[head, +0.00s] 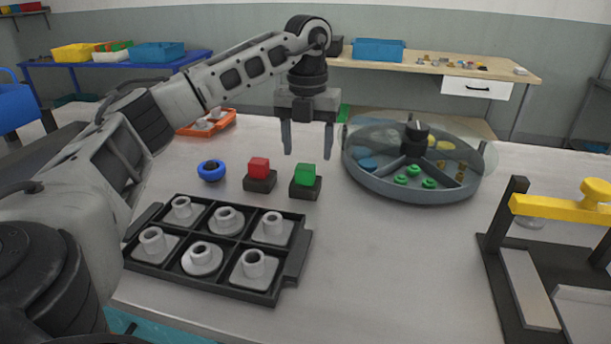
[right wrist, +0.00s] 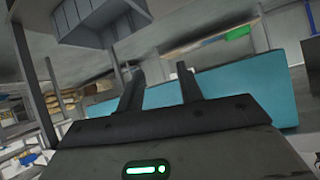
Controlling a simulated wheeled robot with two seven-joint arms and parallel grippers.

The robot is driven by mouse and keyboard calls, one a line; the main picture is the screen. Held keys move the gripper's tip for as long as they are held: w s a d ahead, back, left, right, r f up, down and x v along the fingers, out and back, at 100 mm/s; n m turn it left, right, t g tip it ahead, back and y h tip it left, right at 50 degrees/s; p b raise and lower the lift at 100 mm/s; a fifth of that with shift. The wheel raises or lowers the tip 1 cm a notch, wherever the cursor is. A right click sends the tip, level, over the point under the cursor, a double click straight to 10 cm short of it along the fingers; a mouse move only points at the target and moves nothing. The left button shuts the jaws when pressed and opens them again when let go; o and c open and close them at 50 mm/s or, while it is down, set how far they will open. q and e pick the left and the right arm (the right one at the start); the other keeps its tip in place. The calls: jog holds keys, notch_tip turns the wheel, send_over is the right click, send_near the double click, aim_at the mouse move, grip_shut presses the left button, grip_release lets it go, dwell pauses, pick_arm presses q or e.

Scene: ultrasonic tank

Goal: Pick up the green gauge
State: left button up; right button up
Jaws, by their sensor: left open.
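The green gauge (head: 306,175) is a green block seated in a small dark base on the grey table. My left gripper (head: 308,154) points down with its two fingers apart and empty. In the head view its fingertips show just above and to either side of the green block, apart from it; their exact distance in depth is hard to tell. My right gripper shows only in the right wrist view (right wrist: 161,72), with its fingers apart and nothing between them.
A black tray (head: 290,268) with several grey fittings lies in front. A round divided tray (head: 412,190) with a clear cover is close on the right, then a yellow-handled fixture (head: 560,207).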

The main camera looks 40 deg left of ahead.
aim_at(305, 166)
pick_arm(q)
jog(key=f, duration=0.4)
jog(key=shift+a, duration=0.3)
jog(key=c, duration=1.1)
jog(key=shift+r, duration=0.15)
